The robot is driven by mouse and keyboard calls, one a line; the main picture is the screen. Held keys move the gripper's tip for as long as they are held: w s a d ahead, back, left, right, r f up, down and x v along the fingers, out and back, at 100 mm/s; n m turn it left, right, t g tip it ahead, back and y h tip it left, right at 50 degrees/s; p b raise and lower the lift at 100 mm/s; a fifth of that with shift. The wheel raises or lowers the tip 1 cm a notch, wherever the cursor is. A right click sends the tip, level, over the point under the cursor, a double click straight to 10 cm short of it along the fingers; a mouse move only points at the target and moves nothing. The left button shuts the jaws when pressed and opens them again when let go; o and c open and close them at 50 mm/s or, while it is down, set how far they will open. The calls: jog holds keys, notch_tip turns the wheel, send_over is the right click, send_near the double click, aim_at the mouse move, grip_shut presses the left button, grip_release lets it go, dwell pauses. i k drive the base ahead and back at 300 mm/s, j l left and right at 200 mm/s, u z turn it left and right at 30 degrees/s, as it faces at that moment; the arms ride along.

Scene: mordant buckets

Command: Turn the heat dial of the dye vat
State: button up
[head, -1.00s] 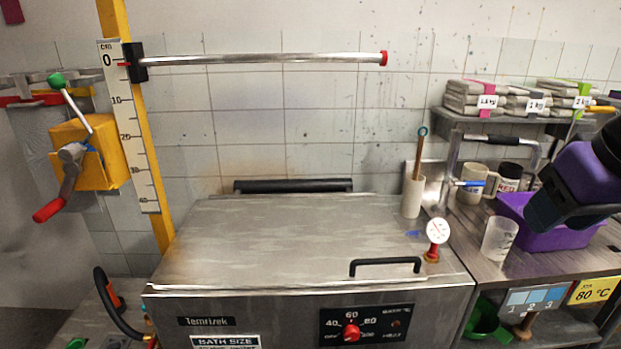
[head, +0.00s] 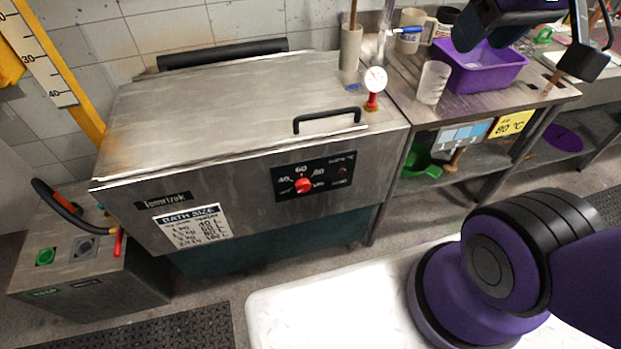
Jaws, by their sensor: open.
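The dye vat (head: 140,225) is a large steel box with a closed lid (head: 230,105) in the left and middle of the head view. Its heat dial (head: 303,186) is a small red knob on a black panel (head: 332,174) on the front face, with marks 40, 60 and 80 around it. The dial's pointer seems to be up near 60, but it is small. My gripper (head: 581,66) is at the top right, above the side bench, far from the dial. It is open, and its fingertips are hard to make out. Nothing hides the dial.
A black lid handle (head: 327,121) and a white gauge (head: 375,80) are on the vat's top. A purple tub (head: 485,72) and a clear beaker (head: 432,82) stand on the right bench. A pedestal with green button (head: 46,257) stands at left. Space before the panel is clear.

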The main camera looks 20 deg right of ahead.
aim_at(303, 185)
jog(key=l+u, duration=0.15)
jog(key=l, duration=0.9)
jog(key=l+u, duration=0.1)
jog(key=l, duration=1)
jog(key=l+u, duration=0.15)
jog(key=l, duration=0.9)
jog(key=k+l+u, duration=0.1)
jog(key=l, duration=0.95)
jog(key=j+u, duration=0.1)
jog(key=j, duration=0.6)
jog(key=i+j+u, duration=0.15)
jog(key=j, duration=0.6)
